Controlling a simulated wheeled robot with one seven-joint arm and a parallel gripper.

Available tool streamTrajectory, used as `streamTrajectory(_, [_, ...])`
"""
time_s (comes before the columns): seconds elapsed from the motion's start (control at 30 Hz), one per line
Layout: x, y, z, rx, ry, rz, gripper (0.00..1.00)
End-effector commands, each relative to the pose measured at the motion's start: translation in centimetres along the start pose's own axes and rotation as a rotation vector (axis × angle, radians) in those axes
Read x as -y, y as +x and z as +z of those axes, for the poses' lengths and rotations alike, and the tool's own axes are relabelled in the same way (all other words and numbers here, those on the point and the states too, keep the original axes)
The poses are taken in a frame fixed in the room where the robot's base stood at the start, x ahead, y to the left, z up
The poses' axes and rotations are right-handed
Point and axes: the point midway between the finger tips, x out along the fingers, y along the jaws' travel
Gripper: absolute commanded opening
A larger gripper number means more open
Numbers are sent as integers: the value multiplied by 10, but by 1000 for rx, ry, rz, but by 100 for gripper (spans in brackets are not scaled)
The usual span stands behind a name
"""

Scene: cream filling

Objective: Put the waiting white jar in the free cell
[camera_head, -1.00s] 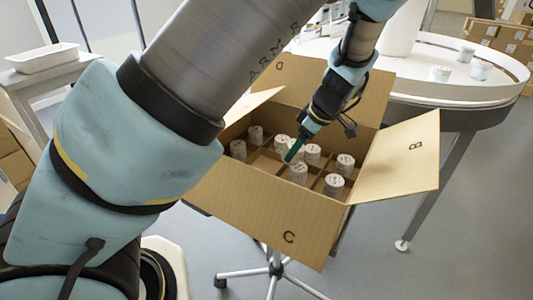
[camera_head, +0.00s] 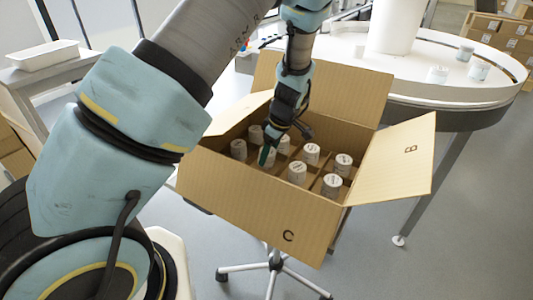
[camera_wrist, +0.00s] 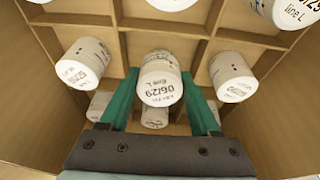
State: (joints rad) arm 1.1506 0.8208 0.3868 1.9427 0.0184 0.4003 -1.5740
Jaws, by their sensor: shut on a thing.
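My gripper (camera_head: 266,154) is inside the open cardboard box (camera_head: 240,193), with its green fingers pointing down. In the wrist view my gripper (camera_wrist: 160,105) is shut on a white jar (camera_wrist: 158,82) with a printed lid, one finger on each side. The held jar is at the divider grid, between a white jar on the left (camera_wrist: 88,62) and one on the right (camera_wrist: 232,77). The gripper mostly hides the held jar in the head view. Its base is hidden, so I cannot tell whether it touches the cell floor.
Cardboard dividers (camera_wrist: 118,45) separate the cells, and several other white jars stand in them. The box flaps (camera_head: 400,160) are folded outward. A round white table (camera_head: 430,85) behind carries more jars (camera_head: 437,75). A white tray (camera_head: 43,57) stands at left.

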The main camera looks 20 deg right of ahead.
Motion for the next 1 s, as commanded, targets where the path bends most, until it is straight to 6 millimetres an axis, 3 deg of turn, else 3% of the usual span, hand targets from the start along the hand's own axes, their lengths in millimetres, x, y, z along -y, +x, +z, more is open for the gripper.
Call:
streamTrajectory(0.37, [-1, -1, -11, 171, -3, -10, 0])
streamTrajectory(0.53, [0, 14, -4, 168, 2, -12, 0])
streamTrajectory(0.9, [-1, 19, -3, 167, 1, -10, 0])
streamTrajectory(0.93, [-1, 19, -3, 167, 2, -10, 65])
streamTrajectory(1.0, [-1, 18, -3, 167, 2, -10, 72])
